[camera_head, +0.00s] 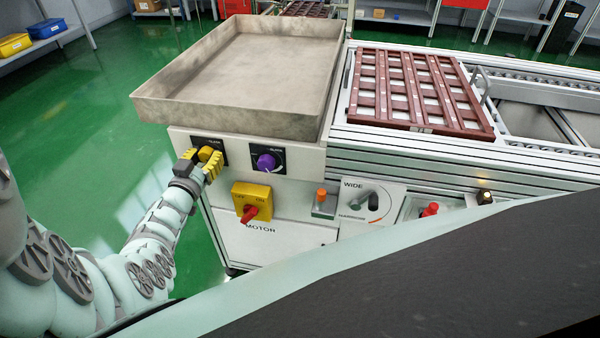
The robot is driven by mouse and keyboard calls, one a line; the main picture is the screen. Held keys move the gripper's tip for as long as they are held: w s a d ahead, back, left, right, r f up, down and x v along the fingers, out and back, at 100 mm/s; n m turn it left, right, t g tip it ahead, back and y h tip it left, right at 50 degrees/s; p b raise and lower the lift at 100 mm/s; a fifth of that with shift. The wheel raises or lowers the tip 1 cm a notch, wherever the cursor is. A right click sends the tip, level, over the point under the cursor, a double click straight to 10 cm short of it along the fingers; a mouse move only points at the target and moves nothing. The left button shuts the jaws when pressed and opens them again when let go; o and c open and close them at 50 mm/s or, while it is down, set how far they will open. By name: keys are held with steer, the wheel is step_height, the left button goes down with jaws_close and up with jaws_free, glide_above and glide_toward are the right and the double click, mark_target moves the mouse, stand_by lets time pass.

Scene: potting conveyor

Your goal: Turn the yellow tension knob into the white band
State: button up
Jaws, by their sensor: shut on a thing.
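The yellow tension knob (206,153) sits on a black plate at the upper left of the machine's front panel. My gripper (203,162) has its yellow-tipped fingers closed around the knob. The fingers and the knob share a similar yellow, and the fingers hide part of the knob. The knob's pointer and the white band cannot be made out in this view. The black plate (220,142) shows a little around the knob with small lettering at its top.
A purple knob (266,162) sits just right. A grey tray (250,70) overhangs the panel above. Green floor (100,160) is open at left.

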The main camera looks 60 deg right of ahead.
steer(key=shift+m, duration=0.3)
steer(key=o, duration=1.2)
steer(key=v, duration=1.2)
